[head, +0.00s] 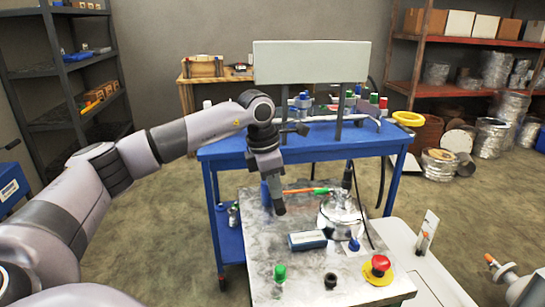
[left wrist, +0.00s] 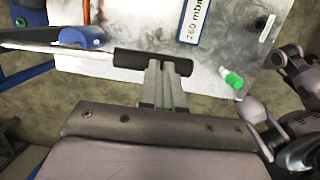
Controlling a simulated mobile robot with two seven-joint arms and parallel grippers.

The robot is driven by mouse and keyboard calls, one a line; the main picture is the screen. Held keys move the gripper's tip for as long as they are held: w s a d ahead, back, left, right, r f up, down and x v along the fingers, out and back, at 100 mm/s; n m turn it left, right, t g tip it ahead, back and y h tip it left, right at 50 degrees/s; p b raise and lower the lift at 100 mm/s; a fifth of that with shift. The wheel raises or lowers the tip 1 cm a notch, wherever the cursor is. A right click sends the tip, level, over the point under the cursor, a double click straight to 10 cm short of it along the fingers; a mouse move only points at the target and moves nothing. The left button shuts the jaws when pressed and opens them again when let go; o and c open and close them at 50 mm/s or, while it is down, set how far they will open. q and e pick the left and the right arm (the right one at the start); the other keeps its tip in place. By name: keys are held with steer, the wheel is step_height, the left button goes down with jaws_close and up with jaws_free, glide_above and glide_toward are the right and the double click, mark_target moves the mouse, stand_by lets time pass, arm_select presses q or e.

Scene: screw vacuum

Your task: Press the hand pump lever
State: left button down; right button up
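The hand pump lever is a pale metal rod with a black grip (left wrist: 155,63) at its end. It runs across the upper left of the left wrist view. In the head view, the lower end of my left arm hides most of it. My left gripper (left wrist: 161,66) has its two fingers close together with their tips at the black grip. I cannot tell how firmly they touch it. In the head view my left gripper (head: 278,205) points down over the left side of the metal-topped table.
A blue bench (head: 230,150) with a white panel (head: 312,62) stands behind. Shelves line both sides.

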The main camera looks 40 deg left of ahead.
arm_select(q)
steer(key=d+p+v, duration=0.1)
steer(key=p+v, duration=0.1)
steer(key=v, duration=1.2)
steer(key=shift+s+a+p, duration=0.2)
steer(key=shift+p, duration=0.2)
arm_select(e)
steer(key=shift+s+d+r, duration=0.15)
steer(key=shift+s+r, duration=0.1)
steer(key=shift+r, duration=0.3)
steer(key=shift+s+d+r, duration=0.15)
steer(key=shift+s+r, duration=0.05)
steer(key=shift+r, duration=0.35)
arm_select(q)
steer(key=shift+w+r, duration=0.1)
arm_select(e)
steer(key=shift+s, duration=0.15)
